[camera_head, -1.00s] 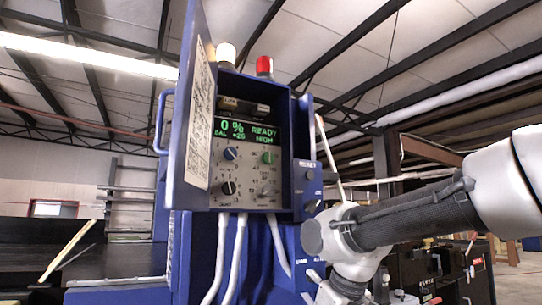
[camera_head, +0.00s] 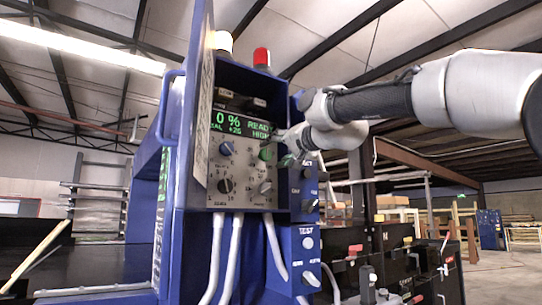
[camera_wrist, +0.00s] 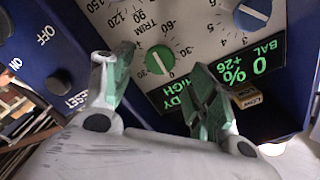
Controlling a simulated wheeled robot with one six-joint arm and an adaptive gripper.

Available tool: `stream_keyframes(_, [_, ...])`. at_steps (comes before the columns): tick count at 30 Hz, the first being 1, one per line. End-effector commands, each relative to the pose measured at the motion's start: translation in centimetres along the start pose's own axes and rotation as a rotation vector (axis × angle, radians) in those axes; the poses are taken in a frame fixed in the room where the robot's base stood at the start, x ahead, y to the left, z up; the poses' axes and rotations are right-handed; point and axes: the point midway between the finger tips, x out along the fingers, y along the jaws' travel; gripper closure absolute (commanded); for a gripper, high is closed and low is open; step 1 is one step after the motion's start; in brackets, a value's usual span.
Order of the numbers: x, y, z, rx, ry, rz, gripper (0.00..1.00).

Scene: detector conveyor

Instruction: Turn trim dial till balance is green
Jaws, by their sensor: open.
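The green trim dial (camera_head: 265,153) is at the right of the grey panel, under the display. In the wrist view the dial (camera_wrist: 160,60) has a pale pointer line and a printed scale around it. The display (camera_head: 240,125) reads 0 %, BAL +26, READY and HIGH in green letters. My gripper (camera_head: 285,152) is at the panel's right edge beside the dial. In the wrist view my gripper (camera_wrist: 160,88) is open, with one finger on each side of the dial and just short of it. I see no contact.
A blue dial (camera_head: 226,148), a black dial (camera_head: 225,185) and a grey dial (camera_head: 265,187) share the panel. A blue switch box (camera_head: 308,190) adjoins it at the right. The open cabinet door (camera_head: 200,110) stands at the left. Beacons stand on top.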

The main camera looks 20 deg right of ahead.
Motion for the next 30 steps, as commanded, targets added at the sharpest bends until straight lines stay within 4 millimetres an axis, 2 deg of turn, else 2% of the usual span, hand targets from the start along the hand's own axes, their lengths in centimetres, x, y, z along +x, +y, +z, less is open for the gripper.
stream_keyframes(4, [2.7,0.1,0.1,-0.003,-0.003,0.002,0.42])
stream_keyframes(9, [4.6,0.1,0.1,-0.002,-0.003,0.001,0.42])
stream_keyframes(19, [5.1,0.1,0.1,-0.003,-0.002,0.002,0.42])
stream_keyframes(20, [5.1,0.1,0.1,-0.003,-0.002,0.002,0.46])
stream_keyframes(27, [5.1,0.1,0.1,-0.004,-0.003,0.002,0.88])
stream_keyframes(30, [5.1,0.1,0.1,-0.004,-0.003,0.002,0.88])
